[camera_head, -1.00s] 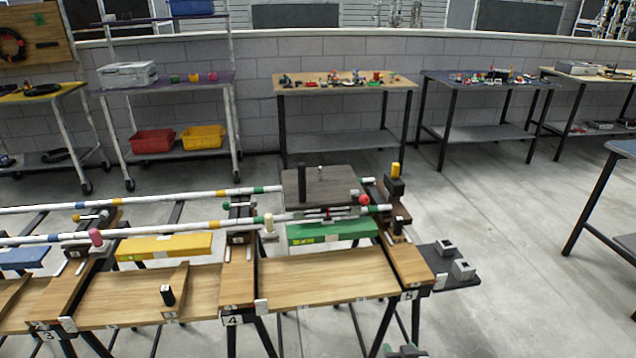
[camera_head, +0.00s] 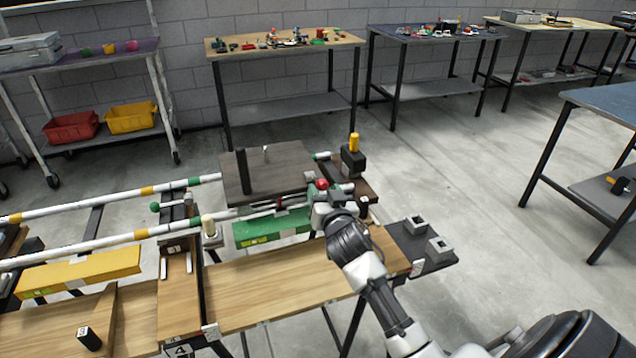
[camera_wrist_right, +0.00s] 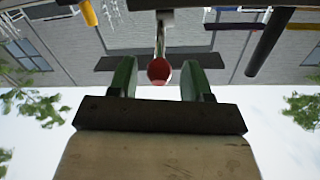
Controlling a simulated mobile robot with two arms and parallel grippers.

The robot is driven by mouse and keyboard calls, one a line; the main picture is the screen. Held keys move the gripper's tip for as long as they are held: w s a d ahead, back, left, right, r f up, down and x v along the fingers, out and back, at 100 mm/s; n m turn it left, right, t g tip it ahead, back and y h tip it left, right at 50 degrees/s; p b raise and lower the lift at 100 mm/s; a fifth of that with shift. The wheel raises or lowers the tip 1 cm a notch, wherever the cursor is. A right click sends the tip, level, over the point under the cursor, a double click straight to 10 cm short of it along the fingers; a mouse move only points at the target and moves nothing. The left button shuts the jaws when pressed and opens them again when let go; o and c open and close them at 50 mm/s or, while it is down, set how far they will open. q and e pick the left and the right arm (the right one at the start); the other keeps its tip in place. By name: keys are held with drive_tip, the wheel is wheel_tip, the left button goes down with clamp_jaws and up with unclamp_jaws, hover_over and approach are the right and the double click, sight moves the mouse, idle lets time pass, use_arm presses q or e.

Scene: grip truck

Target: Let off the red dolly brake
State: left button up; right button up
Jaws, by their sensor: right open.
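The red brake knob (camera_head: 322,184) is at the right end of the track, near the dark flat dolly deck (camera_head: 280,163). My right gripper (camera_head: 324,197) is right at the knob in the head view, its arm reaching in from the lower right. In the right wrist view the red knob (camera_wrist_right: 159,71) sits on a thin pale rod, between the two green fingertips of the right gripper (camera_wrist_right: 159,84). The fingers are apart, with a gap on either side of the knob. The wrist partly hides the knob's surroundings in the head view. My left gripper is not in view.
A black block with a yellow knob (camera_head: 354,143) stands just right of the dolly deck, and a black post (camera_head: 243,172) rises at its left. White rails (camera_head: 105,247) run left. A green box (camera_head: 262,231) lies below. Open floor (camera_head: 470,190) is at right.

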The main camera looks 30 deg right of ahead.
drive_tip(key=shift+x, duration=2.15)
drive_tip(key=shift+c, duration=0.3)
clamp_jaws()
